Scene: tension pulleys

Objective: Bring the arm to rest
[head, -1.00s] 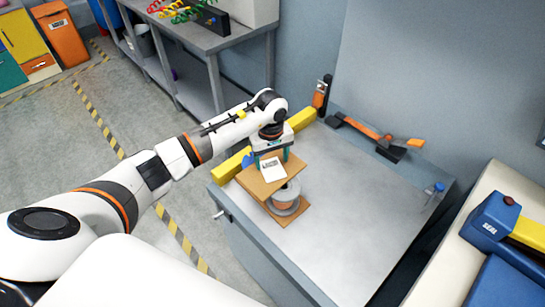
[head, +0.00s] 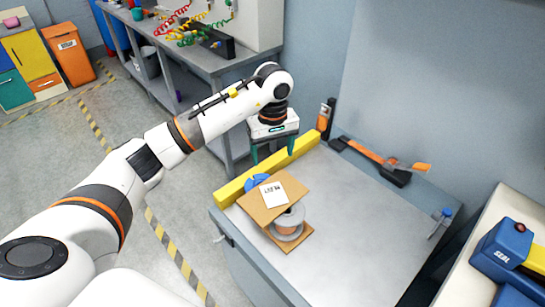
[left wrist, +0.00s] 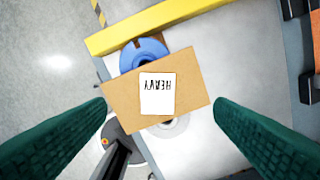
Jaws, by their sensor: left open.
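My left arm (head: 215,115) reaches out over the bench from the left. Its gripper (head: 273,155) is open and empty, pointing down above the yellow bar at the back left edge of the bench. In the left wrist view, its two green fingers (left wrist: 160,108) stand wide apart, with nothing held between them. Below them is a brown board (left wrist: 192,88) with a white "HEAVY" label (left wrist: 157,93). In the head view the tilted board (head: 262,207) lies over a grey spool (head: 288,222), clear of the gripper. My right gripper is not in view.
The yellow bar (head: 238,186) edges the grey bench (head: 345,235). A blue round part (head: 257,181) shows behind the board. An orange and black tool (head: 372,157) lies at the back. A blue machine (head: 507,250) stands at right. The middle of the bench is clear.

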